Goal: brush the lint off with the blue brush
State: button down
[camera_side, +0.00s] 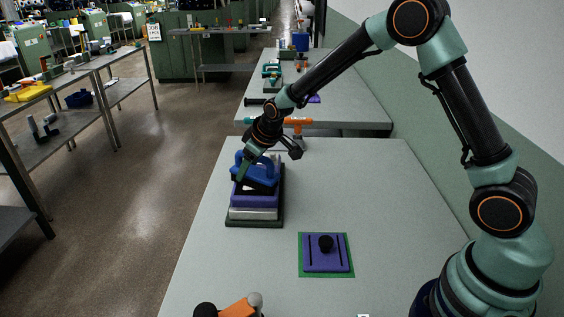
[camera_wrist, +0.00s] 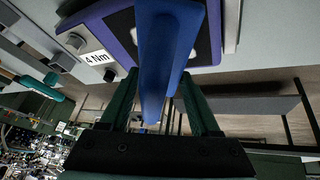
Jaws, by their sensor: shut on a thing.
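My gripper (camera_side: 248,166) is shut on the blue brush (camera_side: 262,172), low over a purple block (camera_side: 240,201) on the table. In the wrist view, my gripper's dark green fingers (camera_wrist: 160,92) flank the brush's long blue handle (camera_wrist: 158,62). The brush is over or on the dark top of the purple block (camera_wrist: 112,22); I cannot tell whether its bristles touch. A small pale patch (camera_wrist: 192,54) shows beside the handle and may be lint. The brush hides much of the block's top.
The block sits with a silver layer (camera_side: 253,214) on a dark green base (camera_side: 254,223). A purple plate with a black knob (camera_side: 326,262) lies to the right, and an orange-and-grey tool (camera_side: 240,306) in front. The table (camera_side: 370,190) is otherwise largely clear.

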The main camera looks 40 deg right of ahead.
jog(key=shift+w+d, duration=0.6)
jog(key=shift+d, duration=0.05)
jog(key=shift+s+a+f, duration=0.2)
jog(key=shift+s+a, duration=0.75)
jog(key=shift+s, duration=0.05)
jog(key=shift+w+d, duration=0.95)
jog(key=shift+d, duration=0.05)
jog(key=shift+r, duration=0.15)
jog(key=shift+r, duration=3.05)
jog(key=shift+w+r, duration=0.1)
jog(key=shift+r, duration=1.4)
